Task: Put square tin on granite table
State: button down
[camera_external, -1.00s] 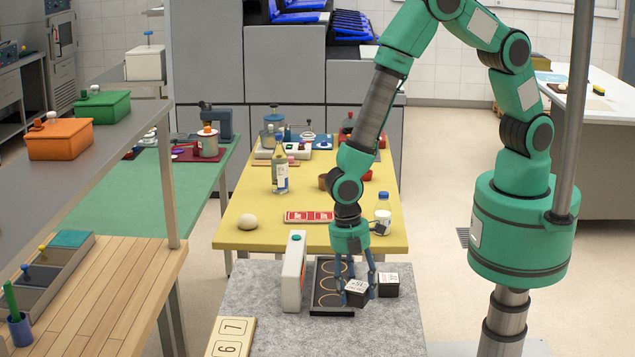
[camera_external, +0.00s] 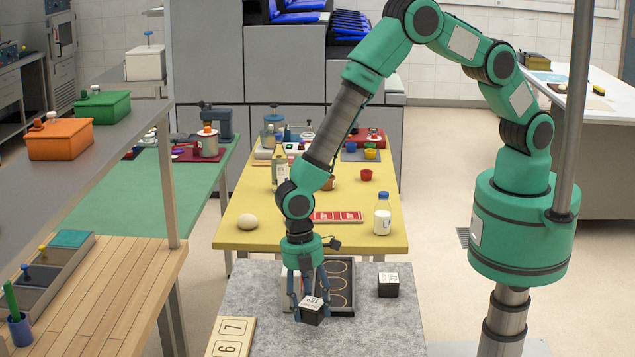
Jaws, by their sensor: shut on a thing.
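My gripper (camera_external: 308,292) is at the front of the grey speckled granite table (camera_external: 255,295), pointing down. Its fingers are shut on a small square tin (camera_external: 312,312) with black sides and a white, printed top. The tin is slightly tilted in the view, in front of the left edge of a dark tray with round outlines (camera_external: 340,288). I cannot tell whether its underside touches the granite. A second, similar square tin (camera_external: 388,285) sits on the granite to the right of the tray.
A wooden board with numbers (camera_external: 230,338) lies at the front left of the granite. Behind is a yellow table (camera_external: 245,236) with an egg-like object (camera_external: 247,222), a red panel (camera_external: 338,216) and a white bottle (camera_external: 382,216).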

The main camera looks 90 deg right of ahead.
jog(key=shift+w+a+f, duration=0.1)
jog(key=shift+w+a, duration=0.3)
jog(key=shift+w, duration=0.3)
jog(key=shift+w+a, duration=0.35)
jog(key=shift+w, duration=0.3)
jog(key=shift+f, duration=1.75)
jog(key=shift+f, duration=0.1)
jog(key=c, duration=0.7)
grip_release()
jog(key=shift+o, duration=0.2)
notch_tip(320, 180, up, 12)
jog(key=w, duration=0.1)
jog(key=shift+w+d, duration=0.2)
jog(key=shift+d, duration=0.25)
